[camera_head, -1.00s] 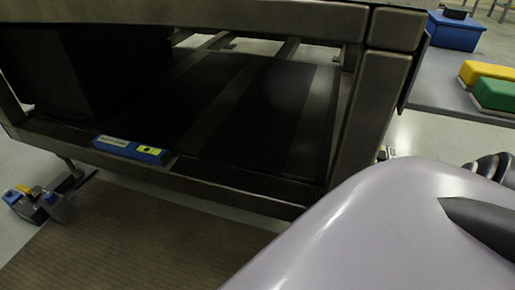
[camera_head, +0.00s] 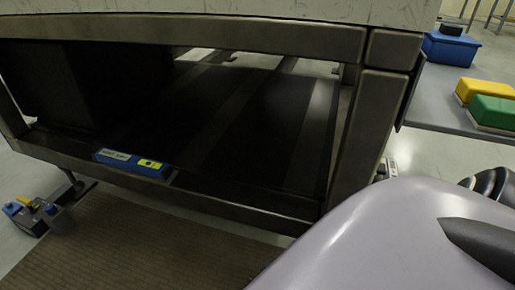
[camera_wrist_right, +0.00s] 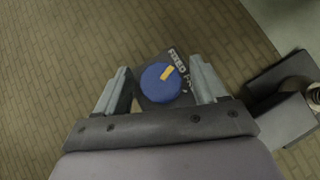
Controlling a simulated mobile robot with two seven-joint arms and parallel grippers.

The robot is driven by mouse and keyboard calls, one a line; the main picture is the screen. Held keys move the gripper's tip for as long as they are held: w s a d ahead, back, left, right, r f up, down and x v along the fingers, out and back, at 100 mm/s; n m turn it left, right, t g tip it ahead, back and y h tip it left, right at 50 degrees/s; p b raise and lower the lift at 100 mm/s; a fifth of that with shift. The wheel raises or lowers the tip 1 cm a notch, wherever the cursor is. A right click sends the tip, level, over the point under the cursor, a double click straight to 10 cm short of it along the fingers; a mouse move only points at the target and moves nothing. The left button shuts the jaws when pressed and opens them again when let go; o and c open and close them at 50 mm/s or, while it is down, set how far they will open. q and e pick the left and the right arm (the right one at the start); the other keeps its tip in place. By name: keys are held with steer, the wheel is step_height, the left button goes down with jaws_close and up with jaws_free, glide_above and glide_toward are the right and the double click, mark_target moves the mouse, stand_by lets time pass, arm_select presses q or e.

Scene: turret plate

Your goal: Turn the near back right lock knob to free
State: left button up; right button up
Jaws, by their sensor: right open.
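A round blue lock knob (camera_wrist_right: 160,84) with a yellow pointer mark shows in the right wrist view. It sits on a dark plate (camera_wrist_right: 142,98) with white lettering that seems to begin with "FIXED". The yellow mark points to the upper right, toward the lettering. My right gripper (camera_wrist_right: 160,65) is open, with one finger on each side of the knob and a visible gap on both sides. I cannot tell how far the fingertips are above the plate. The head view does not show the right fingers. My left gripper is in neither view.
A dark metal bench frame (camera_head: 200,33) fills the head view, with a blue-and-yellow labelled block (camera_head: 132,163) on its lower rail. Blue-and-yellow fittings (camera_head: 35,212) are by its lower left. A side table (camera_head: 450,100) holds yellow and green blocks. A dark fitting (camera_wrist_right: 285,105) is right of the gripper.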

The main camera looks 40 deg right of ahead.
steer(key=p+v, duration=0.4)
steer(key=v, duration=0.1)
steer(key=shift+s+r, duration=0.1)
steer(key=shift+r, duration=0.2)
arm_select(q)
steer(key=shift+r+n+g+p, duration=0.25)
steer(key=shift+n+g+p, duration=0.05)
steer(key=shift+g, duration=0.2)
arm_select(e)
steer(key=shift+s+r, duration=0.4)
steer(key=shift+s, duration=0.15)
steer(key=shift+r, duration=0.1)
